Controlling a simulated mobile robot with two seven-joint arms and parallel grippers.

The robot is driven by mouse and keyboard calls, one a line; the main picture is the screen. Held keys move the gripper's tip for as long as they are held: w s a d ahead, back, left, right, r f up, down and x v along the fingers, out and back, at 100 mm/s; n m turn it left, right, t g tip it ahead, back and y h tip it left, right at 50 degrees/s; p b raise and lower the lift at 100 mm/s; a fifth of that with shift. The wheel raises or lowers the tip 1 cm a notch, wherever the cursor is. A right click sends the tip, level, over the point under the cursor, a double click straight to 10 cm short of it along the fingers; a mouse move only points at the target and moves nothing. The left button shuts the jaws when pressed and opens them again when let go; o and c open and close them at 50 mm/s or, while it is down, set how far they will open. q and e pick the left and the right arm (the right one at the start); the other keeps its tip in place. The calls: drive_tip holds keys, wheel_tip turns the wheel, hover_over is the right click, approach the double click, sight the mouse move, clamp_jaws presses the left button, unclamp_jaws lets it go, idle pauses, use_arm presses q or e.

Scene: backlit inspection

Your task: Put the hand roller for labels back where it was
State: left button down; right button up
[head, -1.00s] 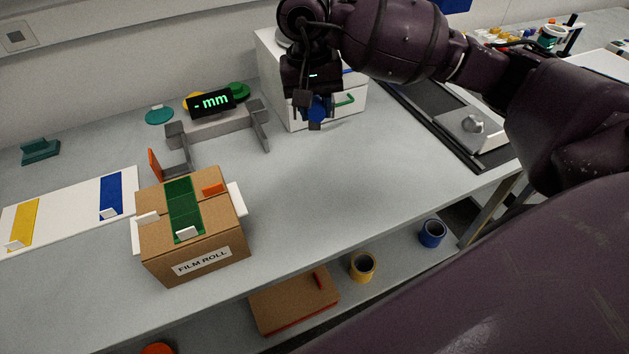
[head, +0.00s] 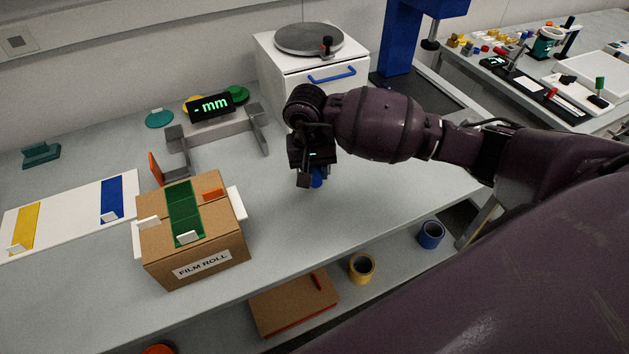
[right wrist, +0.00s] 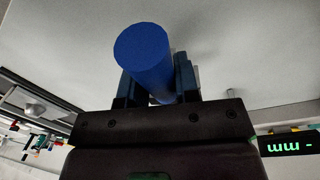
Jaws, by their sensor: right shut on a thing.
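My right gripper (head: 312,180) is shut on a blue cylindrical thing, which looks like the hand roller (right wrist: 146,52). In the right wrist view the roller sits between the two fingers of the gripper (right wrist: 158,85), its round blue end towards the camera. In the head view only a small blue part of the roller (head: 318,180) shows below the gripper, above the bare bench top. Most of the roller is hidden there by the gripper. My left gripper is not in view.
A cardboard box labelled FILM ROLL (head: 203,264) stands at the left front. Behind it are a grey measuring stand with a display (head: 210,104) and a white cabinet (head: 283,82) with a turntable. Bare bench (head: 270,205) lies between box and gripper. A lower shelf holds tape rolls (head: 362,268).

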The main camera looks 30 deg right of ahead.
wheel_tip(320, 180, down, 4)
drive_tip(key=shift+r, duration=0.1)
drive_tip(key=shift+f, duration=0.2)
drive_tip(key=shift+f, duration=0.1)
drive_tip(key=o, duration=0.9)
